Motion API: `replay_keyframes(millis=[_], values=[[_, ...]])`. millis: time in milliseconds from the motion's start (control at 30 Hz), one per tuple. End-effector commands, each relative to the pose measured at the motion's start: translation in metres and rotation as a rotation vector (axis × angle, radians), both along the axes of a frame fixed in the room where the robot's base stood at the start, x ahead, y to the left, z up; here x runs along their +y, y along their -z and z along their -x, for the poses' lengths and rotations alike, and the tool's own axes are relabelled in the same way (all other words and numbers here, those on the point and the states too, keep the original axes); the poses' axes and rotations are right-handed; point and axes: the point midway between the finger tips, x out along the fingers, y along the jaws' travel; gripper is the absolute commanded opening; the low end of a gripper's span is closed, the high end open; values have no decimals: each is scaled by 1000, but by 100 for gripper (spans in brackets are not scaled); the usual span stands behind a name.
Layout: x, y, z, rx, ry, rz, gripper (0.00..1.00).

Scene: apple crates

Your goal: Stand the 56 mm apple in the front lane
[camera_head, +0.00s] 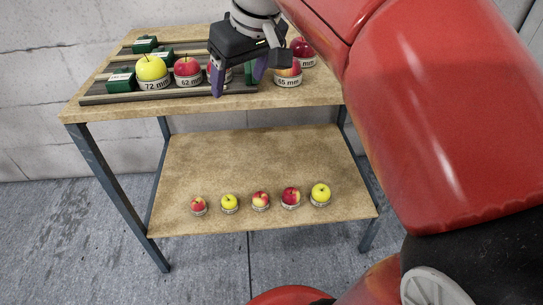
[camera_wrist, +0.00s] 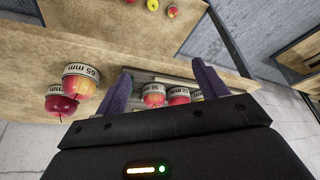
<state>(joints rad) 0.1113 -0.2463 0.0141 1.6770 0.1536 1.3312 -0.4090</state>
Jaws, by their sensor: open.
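My gripper (camera_head: 238,87) is open, its purple fingers pointing down at the right end of the slatted rack. A red apple (camera_head: 211,75) in a ringed label stands in the rack's front lane (camera_head: 105,98), partly hidden behind the left finger. In the wrist view, an apple (camera_wrist: 152,100) shows between the spread fingers (camera_wrist: 161,68), apart from both.
A 65 mm apple (camera_head: 288,72) and a dark red apple (camera_head: 301,47) stand on the tabletop right of the rack. Green boxes (camera_head: 122,80) mark the lanes' left ends. Several small apples (camera_head: 260,199) stand on the lower shelf (camera_head: 250,160).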

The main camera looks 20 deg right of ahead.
Motion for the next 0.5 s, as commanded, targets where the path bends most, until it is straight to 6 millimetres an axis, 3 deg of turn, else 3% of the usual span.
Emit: replay_keyframes(millis=[33,200,400,500], values=[[3,19,23,-6,41,0,72],[5,89,85,-39,180,-5,72],[4,155,131,-74,276,-18,72],[4,170,141,-82,295,-21,72]])
